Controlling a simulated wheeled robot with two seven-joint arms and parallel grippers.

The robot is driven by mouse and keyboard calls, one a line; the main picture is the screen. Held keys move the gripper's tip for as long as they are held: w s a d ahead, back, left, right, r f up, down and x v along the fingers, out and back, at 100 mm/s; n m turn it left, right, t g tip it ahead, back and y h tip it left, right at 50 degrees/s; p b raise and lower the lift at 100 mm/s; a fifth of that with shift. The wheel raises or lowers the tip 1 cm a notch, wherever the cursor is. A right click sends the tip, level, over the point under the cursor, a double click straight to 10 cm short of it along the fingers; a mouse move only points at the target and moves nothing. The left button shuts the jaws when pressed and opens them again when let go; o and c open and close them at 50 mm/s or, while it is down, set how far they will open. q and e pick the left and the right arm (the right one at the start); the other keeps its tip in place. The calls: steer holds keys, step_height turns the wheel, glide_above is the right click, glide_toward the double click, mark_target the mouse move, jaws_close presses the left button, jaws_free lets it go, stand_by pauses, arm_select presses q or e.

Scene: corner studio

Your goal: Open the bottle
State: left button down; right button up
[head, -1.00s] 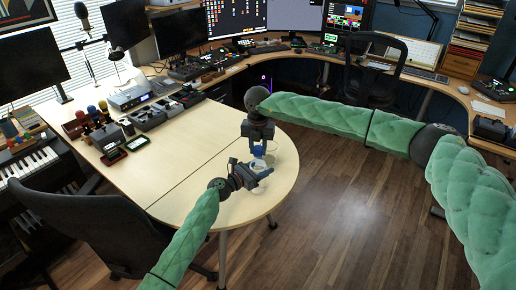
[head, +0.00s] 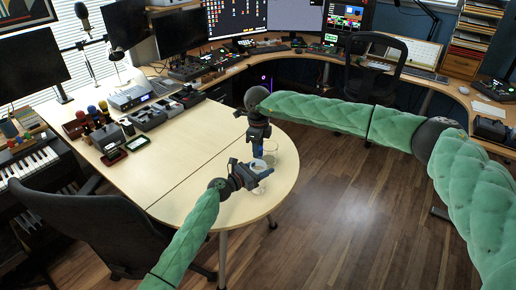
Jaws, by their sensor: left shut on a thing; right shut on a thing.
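The bottle (head: 258,164) is small and clear, standing near the rounded end of the light wood table, mostly hidden by my grippers. My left gripper (head: 263,174) is shut around the bottle's body from the left. A clear lower part of it shows just below the jaws. My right gripper (head: 258,152) points down directly above the bottle and is shut at its top. The cap is hidden between the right fingers, and I cannot tell whether it is apart from the neck.
The wooden table (head: 190,165) is bare around the grippers. Several devices (head: 147,117) line its far left side. A black office chair (head: 85,225) stands at the near left.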

steer(key=n, duration=0.6)
steer(key=shift+w+d+r+n, duration=0.1)
steer(key=shift+n, duration=0.3)
steer(key=n, duration=0.5)
steer(key=shift+n, duration=0.3)
steer(key=n, duration=1.1)
steer(key=shift+r, duration=0.35)
steer(key=shift+r, duration=0.7)
steer(key=shift+r, duration=0.1)
